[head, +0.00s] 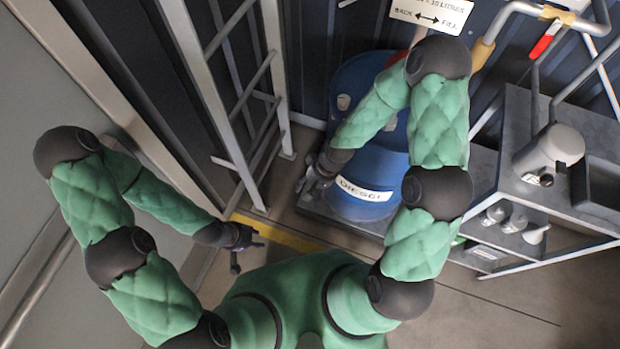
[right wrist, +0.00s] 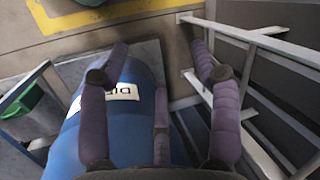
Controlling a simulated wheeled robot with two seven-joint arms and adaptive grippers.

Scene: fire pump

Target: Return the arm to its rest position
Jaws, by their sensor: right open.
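My left gripper (head: 248,255) hangs low at the left of my body in the head view. Its dark fingers are spread and nothing shows between them. My right arm reaches forward over the blue diesel drum. My right gripper (head: 311,183) is at the drum's left side in the head view, partly dark against it. In the right wrist view my right gripper (right wrist: 160,62) is open, its purple fingers wide apart and empty. The blue drum (right wrist: 125,90), with a white label, shows behind and between the fingers; whether they touch it I cannot tell.
A pale metal ladder-like frame (head: 222,100) stands left of the drum (head: 360,180). A grey shelf unit (head: 540,215) with a sink and a grey jug (head: 548,150) stands at the right. Pipes with a red-handled valve (head: 546,40) run above. A yellow floor line (head: 280,236) crosses open floor.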

